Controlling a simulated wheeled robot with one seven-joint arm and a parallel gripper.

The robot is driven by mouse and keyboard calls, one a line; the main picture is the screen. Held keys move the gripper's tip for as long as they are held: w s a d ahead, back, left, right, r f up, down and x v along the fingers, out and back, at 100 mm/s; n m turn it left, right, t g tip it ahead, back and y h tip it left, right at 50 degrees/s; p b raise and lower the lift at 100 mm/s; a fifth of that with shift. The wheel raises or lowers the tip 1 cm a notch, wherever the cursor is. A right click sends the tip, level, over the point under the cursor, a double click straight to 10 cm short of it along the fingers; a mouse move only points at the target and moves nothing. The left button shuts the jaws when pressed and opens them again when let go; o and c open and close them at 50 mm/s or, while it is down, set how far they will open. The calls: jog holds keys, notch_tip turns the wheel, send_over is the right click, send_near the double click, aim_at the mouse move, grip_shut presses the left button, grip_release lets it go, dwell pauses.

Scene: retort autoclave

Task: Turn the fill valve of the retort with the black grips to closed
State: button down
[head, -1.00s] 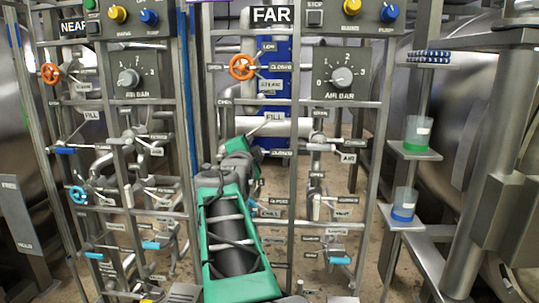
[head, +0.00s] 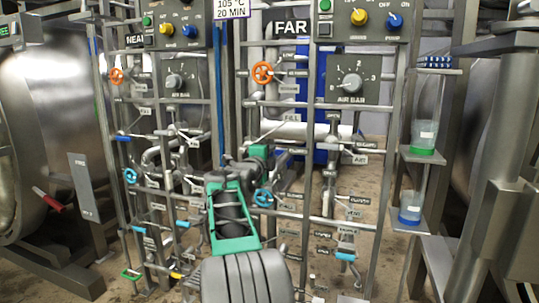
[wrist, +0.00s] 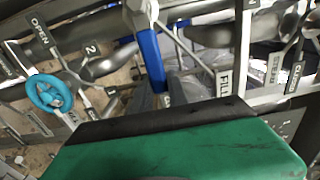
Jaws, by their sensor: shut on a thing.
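The FAR rack (head: 311,170) has a FILL plate (head: 289,117), with a CLOSED plate (head: 297,152) lower right. My gripper (head: 262,151), a green hand at the end of my arm, is at the fill valve below that plate. In the wrist view my green hand fills the bottom, and the FILL plate (wrist: 225,85) hangs just beyond. No black grips are clear.
The NEAR rack (head: 155,180) stands left. A retort with a red grip (head: 48,198) is at far left. An orange wheel (head: 263,73) sits above my gripper and a blue wheel (head: 263,198) below. Shelves with cups (head: 411,208) are at right.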

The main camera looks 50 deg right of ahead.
jog(key=shift+f, duration=0.2)
jog(key=c, duration=1.3)
grip_release()
jog(key=shift+r, duration=0.15)
jog(key=shift+a, duration=0.3)
jog(key=shift+p+v, duration=0.5)
jog(key=shift+v, duration=3.05)
